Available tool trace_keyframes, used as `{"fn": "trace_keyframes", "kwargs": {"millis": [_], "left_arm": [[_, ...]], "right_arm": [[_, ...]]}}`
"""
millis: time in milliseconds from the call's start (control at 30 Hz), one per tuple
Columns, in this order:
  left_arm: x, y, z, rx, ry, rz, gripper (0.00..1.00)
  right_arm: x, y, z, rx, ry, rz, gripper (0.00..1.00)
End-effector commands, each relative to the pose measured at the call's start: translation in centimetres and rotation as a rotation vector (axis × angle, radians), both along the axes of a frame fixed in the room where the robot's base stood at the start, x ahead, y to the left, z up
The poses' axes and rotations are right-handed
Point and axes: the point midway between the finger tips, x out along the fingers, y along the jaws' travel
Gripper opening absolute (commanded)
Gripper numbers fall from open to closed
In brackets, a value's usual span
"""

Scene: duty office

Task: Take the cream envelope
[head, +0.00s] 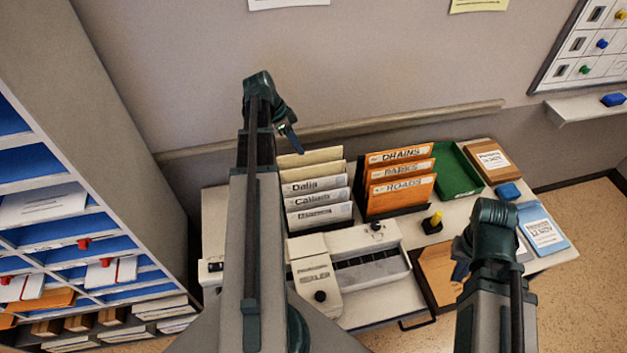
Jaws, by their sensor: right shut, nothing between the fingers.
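Two cream sheets stand upright at the back of the left file rack on the table; the rear one (310,156) and the one in front of it (312,171) look alike, and I cannot tell for sure which is an envelope. White labelled envelopes (318,201) stand in front of them. My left gripper (291,139) is raised near the wall, just above and behind the rack in the picture, apart from the cream sheets; its fingers are too small to read. My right gripper (460,272) is low over the table's right part, shut and empty, partly hidden by its own wrist.
A rack of orange folders (400,190) stands right of the cream sheets, then a green tray (457,171). A white sealer machine (355,262) fills the front of the table. A pigeonhole shelf (60,170) stands left, and a rail (400,122) runs along the wall.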

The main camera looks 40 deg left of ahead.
Motion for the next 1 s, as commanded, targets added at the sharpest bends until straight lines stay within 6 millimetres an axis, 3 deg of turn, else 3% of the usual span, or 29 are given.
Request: {"fn": "trace_keyframes", "kwargs": {"millis": [33,333,767,1000], "left_arm": [[0.2,-0.3,-1.3,0.000,0.000,-0.001,0.26],[1.2,-1.8,-5.6,0.000,0.000,-0.001,0.26],[1.7,-2.4,-6.8,0.000,0.000,-0.001,0.26],[2.2,-3.0,-9.5,-0.001,0.001,0.000,0.26]], "right_arm": [[0.0,0.0,-1.3,0.000,0.000,0.001,0.00],[0.0,0.0,-5.6,-0.001,0.000,0.001,0.00],[0.0,0.0,-6.8,-0.001,0.000,0.000,0.00],[0.0,0.0,-9.4,-0.001,0.000,-0.001,0.00]]}}
